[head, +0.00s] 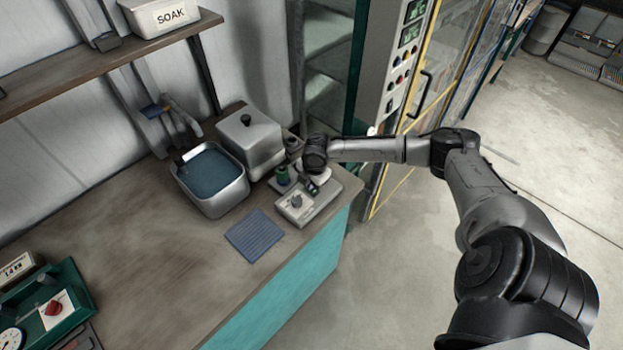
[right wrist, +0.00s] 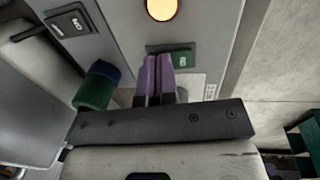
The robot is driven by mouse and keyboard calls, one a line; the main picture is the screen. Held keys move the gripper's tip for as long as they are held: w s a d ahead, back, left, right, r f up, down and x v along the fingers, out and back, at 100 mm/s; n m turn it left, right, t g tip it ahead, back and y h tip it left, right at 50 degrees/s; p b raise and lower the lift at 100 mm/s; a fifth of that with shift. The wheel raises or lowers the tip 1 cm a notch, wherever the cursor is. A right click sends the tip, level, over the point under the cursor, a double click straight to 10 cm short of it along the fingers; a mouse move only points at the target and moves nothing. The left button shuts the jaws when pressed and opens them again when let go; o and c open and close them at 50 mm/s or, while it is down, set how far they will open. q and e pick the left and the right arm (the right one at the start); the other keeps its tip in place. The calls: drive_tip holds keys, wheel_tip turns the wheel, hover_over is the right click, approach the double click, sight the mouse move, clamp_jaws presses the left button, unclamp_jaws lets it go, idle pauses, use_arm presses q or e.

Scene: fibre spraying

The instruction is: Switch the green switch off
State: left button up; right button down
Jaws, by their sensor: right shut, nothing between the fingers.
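The green switch (right wrist: 182,59) is in the right wrist view, on a grey panel, with small pale markings I cannot read. The purple fingertips of my right gripper (right wrist: 158,62) are closed together over its left part. I cannot tell whether they touch it or which way it is set. In the head view my right gripper (head: 309,186) points down at a small grey box (head: 318,205) near the bench's right corner, and the green switch cannot be made out there. My left gripper is not in view.
A lit amber lamp (right wrist: 163,8) and a black switch (right wrist: 70,22) share the panel. A green-and-blue cylinder (right wrist: 97,86) stands close left of the fingers. On the bench are a lidded metal container (head: 250,140), a liquid-filled basin (head: 211,178) and a blue ribbed mat (head: 254,235).

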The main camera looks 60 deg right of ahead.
idle(0.3)
drive_tip(key=shift+w+f+g+p, duration=0.15)
drive_tip(key=shift+g+p, duration=0.25)
drive_tip(key=shift+p, duration=0.25)
drive_tip(key=shift+d+f, duration=0.1)
drive_tip(key=shift+f, duration=0.1)
